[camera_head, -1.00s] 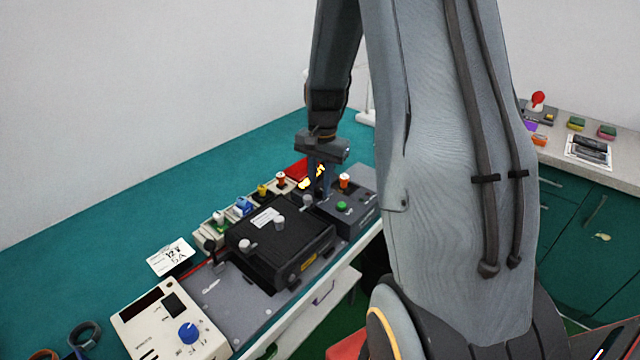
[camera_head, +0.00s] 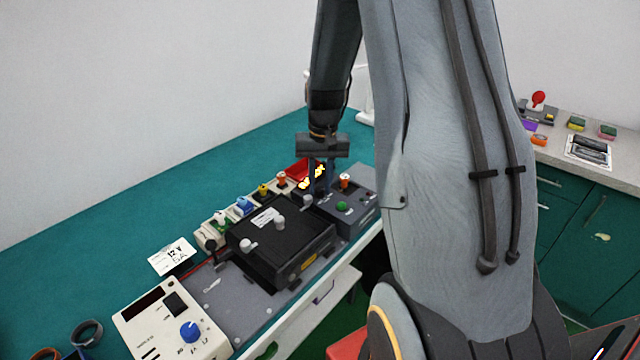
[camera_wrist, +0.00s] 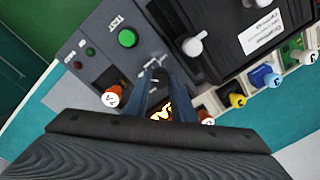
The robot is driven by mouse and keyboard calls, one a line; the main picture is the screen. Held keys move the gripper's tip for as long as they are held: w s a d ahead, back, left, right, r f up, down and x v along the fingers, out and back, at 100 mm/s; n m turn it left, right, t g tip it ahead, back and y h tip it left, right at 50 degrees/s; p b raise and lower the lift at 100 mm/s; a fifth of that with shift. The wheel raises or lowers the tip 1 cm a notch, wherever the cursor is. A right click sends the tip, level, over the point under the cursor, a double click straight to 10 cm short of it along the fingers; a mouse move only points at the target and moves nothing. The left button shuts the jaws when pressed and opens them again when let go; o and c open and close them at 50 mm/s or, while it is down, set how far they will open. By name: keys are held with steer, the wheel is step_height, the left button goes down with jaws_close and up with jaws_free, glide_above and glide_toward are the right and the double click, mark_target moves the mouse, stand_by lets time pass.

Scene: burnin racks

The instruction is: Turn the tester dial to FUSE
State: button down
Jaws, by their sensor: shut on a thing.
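The tester is a grey box (camera_head: 357,212) at the far end of the bench's row of devices, with a green TEST button that also shows in the wrist view (camera_wrist: 127,38). My gripper (camera_wrist: 160,82) points down over the tester, its two blue-grey fingers closed around the dark dial (camera_wrist: 157,76). White marks show on the panel just beyond the fingertips, but I cannot read them or tell which one the dial points to. In the head view my gripper (camera_head: 319,192) stands over the tester's left part and its fingers hide the dial.
Orange-capped posts (camera_wrist: 115,98) stand close beside the fingers. A black fixture (camera_head: 275,245) with light knobs sits next to the tester. Several coloured plugs (camera_head: 243,206) line the back. A cream supply with a blue knob (camera_head: 189,330) is at the front.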

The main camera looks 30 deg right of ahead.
mark_target(321, 188)
steer(key=shift+w, duration=0.1)
steer(key=c, duration=1.5)
jaws_free()
steer(key=shift+d+r+b, duration=0.2)
steer(key=shift+r+b, duration=0.95)
steer(key=shift+r, duration=2.8)
